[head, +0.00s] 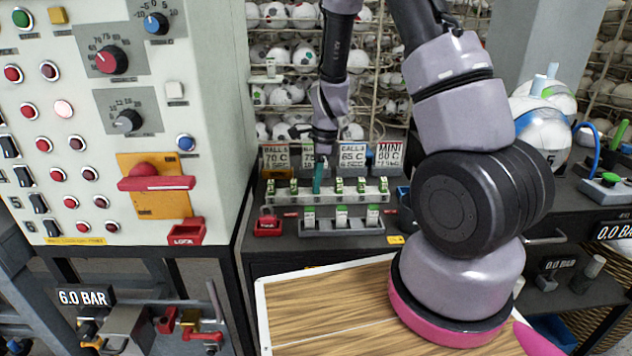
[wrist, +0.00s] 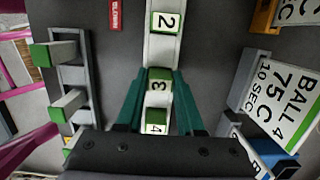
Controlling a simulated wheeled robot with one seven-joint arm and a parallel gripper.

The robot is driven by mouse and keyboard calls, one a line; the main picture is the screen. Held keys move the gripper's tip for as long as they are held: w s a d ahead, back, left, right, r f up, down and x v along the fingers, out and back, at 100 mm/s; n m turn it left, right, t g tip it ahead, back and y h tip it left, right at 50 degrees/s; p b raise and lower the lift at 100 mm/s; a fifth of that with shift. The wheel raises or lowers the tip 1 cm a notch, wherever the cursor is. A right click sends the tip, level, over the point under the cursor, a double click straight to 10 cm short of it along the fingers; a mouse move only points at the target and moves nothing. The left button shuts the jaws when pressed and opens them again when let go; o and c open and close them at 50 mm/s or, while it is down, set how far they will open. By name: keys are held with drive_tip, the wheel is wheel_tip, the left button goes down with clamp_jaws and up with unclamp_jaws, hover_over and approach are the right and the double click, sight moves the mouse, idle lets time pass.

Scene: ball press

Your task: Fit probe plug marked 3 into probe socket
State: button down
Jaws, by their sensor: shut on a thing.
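The plug marked 3 (wrist: 159,84) has a green top with a white label. It sits in line between the plug marked 2 (wrist: 165,22) and the plug marked 4 (wrist: 155,124) on a pale rail (wrist: 160,48). My gripper (wrist: 160,100) has teal fingers on both sides of plug 3 and is shut on it. In the head view my gripper (head: 319,178) reaches down to the pale rail on the dark bench; the plug there is mostly hidden by the fingers. I cannot tell which part is the probe socket.
A grey rack (head: 341,228) with several green-and-white pieces stands in front of the rail. Ball cards (head: 352,156) stand behind it. A wooden board (head: 320,310) lies in front.

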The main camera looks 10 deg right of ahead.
drive_tip(key=shift+f, duration=0.2)
drive_tip(key=c, duration=0.5)
unclamp_jaws()
drive_tip(key=s+d+r+n+t, duration=0.1)
drive_tip(key=s+r+n, duration=0.2)
drive_tip(key=r, duration=0.6)
drive_tip(key=s+d+r+n+t+y, duration=0.1)
drive_tip(key=s+d+r+n, duration=0.1)
drive_tip(key=r, duration=0.8)
drive_tip(key=s+d+r+n+t, duration=0.1)
drive_tip(key=s+r+n, duration=0.2)
drive_tip(key=r, duration=0.6)
drive_tip(key=s+r+n+t, duration=0.1)
drive_tip(key=s+r+n, duration=0.1)
drive_tip(key=s, duration=0.2)
drive_tip(key=s+d+r+n+t, duration=0.1)
drive_tip(key=s+r+n, duration=0.2)
drive_tip(key=s, duration=0.1)
drive_tip(key=s+r+n+t, duration=0.1)
drive_tip(key=s+r+n, duration=0.2)
drive_tip(key=s, duration=0.1)
drive_tip(key=shift+s+d+t+h, duration=0.1)
drive_tip(key=shift+d+t+h, duration=0.3)
